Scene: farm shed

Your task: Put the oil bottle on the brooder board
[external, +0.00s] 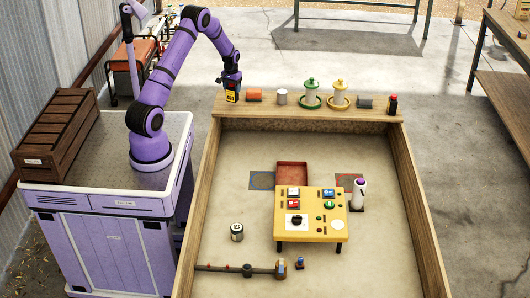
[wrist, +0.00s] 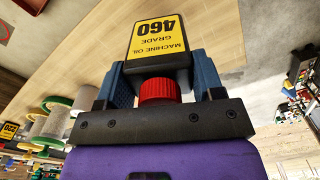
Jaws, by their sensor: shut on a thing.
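The oil bottle is black with a red cap and a yellow label reading "MACHINE OIL GRADE 460" (wrist: 158,40); it also shows in the external view (external: 232,96). My gripper (external: 231,84) is shut on it, with blue fingers on both sides near the cap in the wrist view (wrist: 160,78). The bottle is roughly upright at the left end of the wooden board (external: 335,114) along the pen's back edge. I cannot tell whether its base touches the board. The bottle's underside is hidden.
Along the board stand an orange cylinder (external: 254,95), a white cylinder (external: 282,97), green (external: 311,95) and yellow (external: 340,95) feeders, a grey cylinder (external: 365,102) and another dark bottle (external: 393,104). A yellow panel table (external: 322,226) stands inside the pen. A wooden crate (external: 55,132) is at left.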

